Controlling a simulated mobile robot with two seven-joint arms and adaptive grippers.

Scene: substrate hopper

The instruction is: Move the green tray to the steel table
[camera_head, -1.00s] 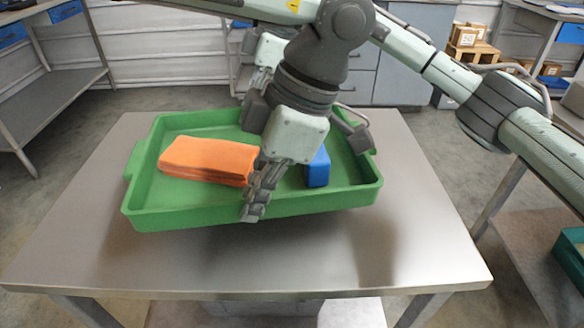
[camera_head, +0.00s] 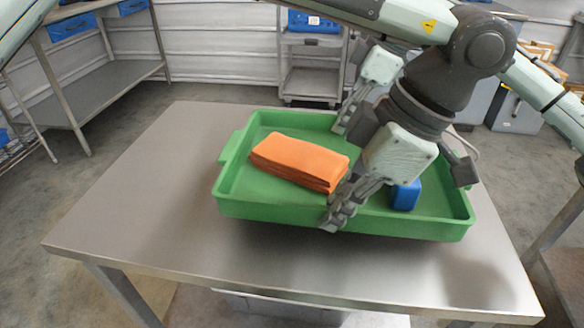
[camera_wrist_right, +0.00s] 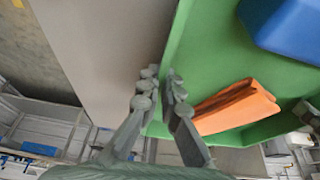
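The green tray (camera_head: 282,216) hangs just above a bare steel-topped table (camera_head: 150,215), with a shadow under it; it also shows in the right wrist view (camera_wrist_right: 205,60). It carries a folded orange cloth (camera_head: 298,162) and a blue block (camera_head: 405,195). My left gripper (camera_head: 335,217) is at the tray's near wall, its fingers closed over the rim. My right gripper (camera_head: 342,124) is at the far wall. In the right wrist view its fingers (camera_wrist_right: 160,80) stand close on both sides of the wall. My arms hide the tray's far right part.
Another metal table (camera_head: 110,95) with a lower shelf and blue drawers stands at the left. A wheeled cart (camera_head: 308,75) with a blue bin is at the back. Grey concrete floor (camera_head: 50,195) is open between the tables. Cardboard boxes (camera_head: 537,50) are at back right.

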